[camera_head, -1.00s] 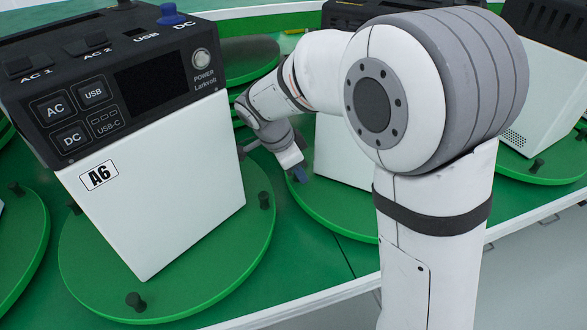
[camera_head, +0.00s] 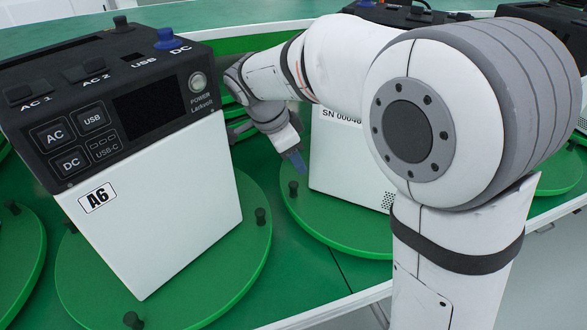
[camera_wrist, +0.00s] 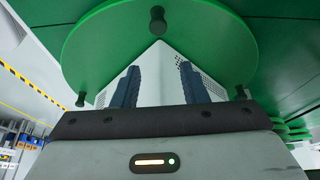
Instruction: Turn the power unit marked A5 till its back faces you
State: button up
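A white power unit (camera_head: 345,165) stands on a green turntable (camera_head: 335,232) right of centre, partly hidden behind my arm. The face I see has an "SN 0004…" label and a patch of vent holes. No A5 mark shows on it. My gripper (camera_head: 296,160) hangs over the left part of that turntable, left of the unit, its blue fingertips pointing down. In the wrist view my gripper's two blue fingers (camera_wrist: 158,88) are wide apart. Behind them a corner of a white unit (camera_wrist: 157,72) shows, with vent holes on both sides; I cannot tell whether they touch it.
A unit marked A6 (camera_head: 150,225) stands on its own turntable (camera_head: 245,250) at the left, its front panel showing. More dark-topped units stand at the back right.

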jog(key=shift+r, duration=0.6)
